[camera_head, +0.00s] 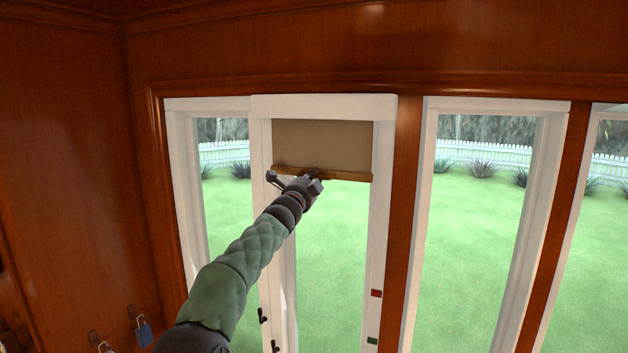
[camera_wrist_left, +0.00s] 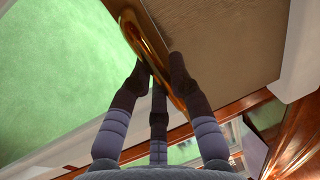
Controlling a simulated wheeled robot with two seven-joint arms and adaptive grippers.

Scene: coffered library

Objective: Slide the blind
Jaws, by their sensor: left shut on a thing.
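The blind (camera_head: 322,146) is a tan sheet in the upper part of a white-framed window. Its brown wooden bottom bar (camera_head: 345,176) lies a little below the top of the frame, with clear glass under it. My left gripper (camera_head: 312,175) is at the middle of this bar. In the left wrist view the gripper's dark fingers (camera_wrist_left: 160,82) are on both sides of the glossy bar (camera_wrist_left: 146,42), shut on it. The tan blind also shows there (camera_wrist_left: 230,40). My right gripper is not in view.
The white window frame (camera_head: 383,210) carries a red marker (camera_head: 376,293) and a green marker (camera_head: 372,341) on its right side. Dark handles (camera_head: 263,316) sit low on the left side. A blue padlock (camera_head: 143,331) hangs at the lower left. Wood-panelled wall (camera_head: 70,160) closes the left side.

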